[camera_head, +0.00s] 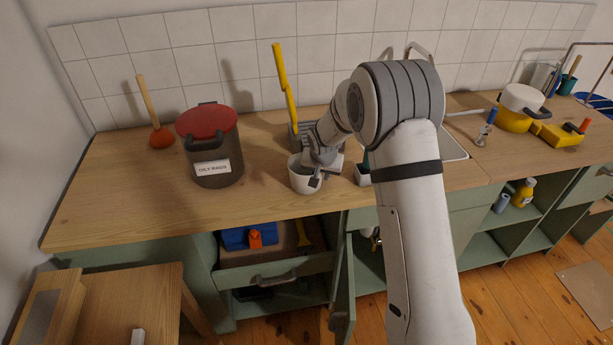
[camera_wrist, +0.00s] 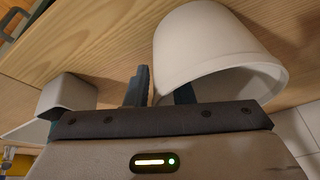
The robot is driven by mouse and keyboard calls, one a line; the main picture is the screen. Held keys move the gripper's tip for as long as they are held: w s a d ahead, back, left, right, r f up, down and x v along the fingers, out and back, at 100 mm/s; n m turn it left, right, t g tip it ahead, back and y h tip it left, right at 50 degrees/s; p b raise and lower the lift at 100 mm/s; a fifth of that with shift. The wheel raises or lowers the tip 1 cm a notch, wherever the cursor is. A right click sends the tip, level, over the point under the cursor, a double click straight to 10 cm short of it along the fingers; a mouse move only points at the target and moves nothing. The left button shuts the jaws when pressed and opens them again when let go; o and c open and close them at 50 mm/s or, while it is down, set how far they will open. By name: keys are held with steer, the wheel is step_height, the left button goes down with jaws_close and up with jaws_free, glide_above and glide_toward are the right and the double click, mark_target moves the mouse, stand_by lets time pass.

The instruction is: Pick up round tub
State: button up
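The round tub is a white, open-topped cup shape (camera_head: 305,178) on the wooden counter, near its front edge. In the wrist view the tub (camera_wrist: 205,45) fills the upper right, its open mouth towards me. My gripper (camera_head: 317,172) is at the tub's rim. In the wrist view my gripper (camera_wrist: 163,92) straddles the near wall: one dark finger is outside beside the rim, the other shows inside the mouth. The fingers are close together, but whether they press on the wall I cannot tell. My wrist hides part of the tub in the head view.
A red-lidded bin (camera_head: 214,150) labelled oily rags and a plunger (camera_head: 160,136) stand left of the tub. A small white container (camera_head: 362,175) is close on its right, with the sink beyond. Below, a drawer (camera_head: 275,268) is open. The counter's front left is clear.

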jaws_close()
stand_by(0.3)
